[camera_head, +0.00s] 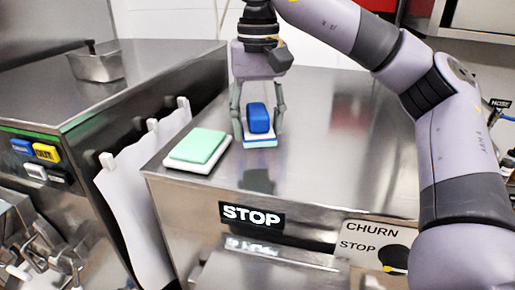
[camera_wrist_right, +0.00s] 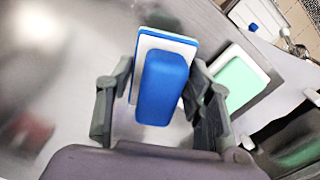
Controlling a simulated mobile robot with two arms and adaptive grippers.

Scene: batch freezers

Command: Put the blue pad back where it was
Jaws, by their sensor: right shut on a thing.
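The blue pad (camera_head: 258,117) is a blue block with a white and blue plate at its lower end, over the steel machine top. My right gripper (camera_head: 258,125) is shut on it, with one finger on each side. In the right wrist view the blue pad (camera_wrist_right: 163,85) shows between the fingers of my right gripper (camera_wrist_right: 160,105). A dark reflection shows below the pad in the head view, apart from it, so it seems held a little above the top. My left gripper is not in view.
A green pad on a white base (camera_head: 198,147) lies left of my right gripper, near the steel top's left edge (camera_head: 150,172). The steel top (camera_head: 335,150) is clear to the right. A white cloth (camera_head: 140,190) hangs in the gap beside another steel machine (camera_head: 50,105) with a metal pan (camera_head: 97,65).

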